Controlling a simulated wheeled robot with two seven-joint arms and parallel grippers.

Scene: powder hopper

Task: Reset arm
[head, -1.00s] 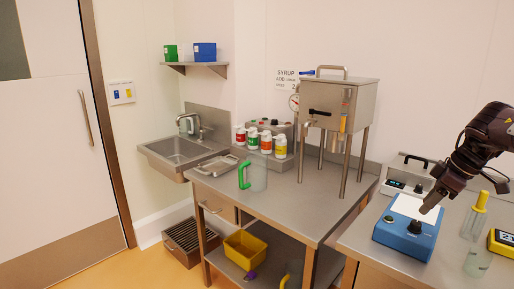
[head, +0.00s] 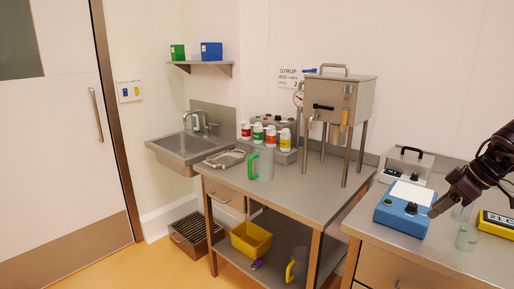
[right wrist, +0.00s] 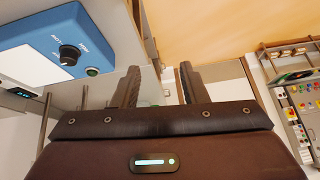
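My right arm comes in from the right edge in the head view. Its dark gripper (head: 436,209) is low beside the right side of a blue device with a black knob (head: 403,216). In the right wrist view the two fingers of my right gripper (right wrist: 158,86) stand apart with nothing seen between them. The blue device (right wrist: 50,50) shows at the upper left there, clear of the fingers. My left gripper is in neither view.
A steel hopper on legs (head: 338,100) stands on the middle table (head: 310,198) with a green-handled jug (head: 264,164) and several bottles. On the right counter (head: 440,256) are a glass beaker (head: 467,238) and a yellow device (head: 496,222). The floor before the door is clear.

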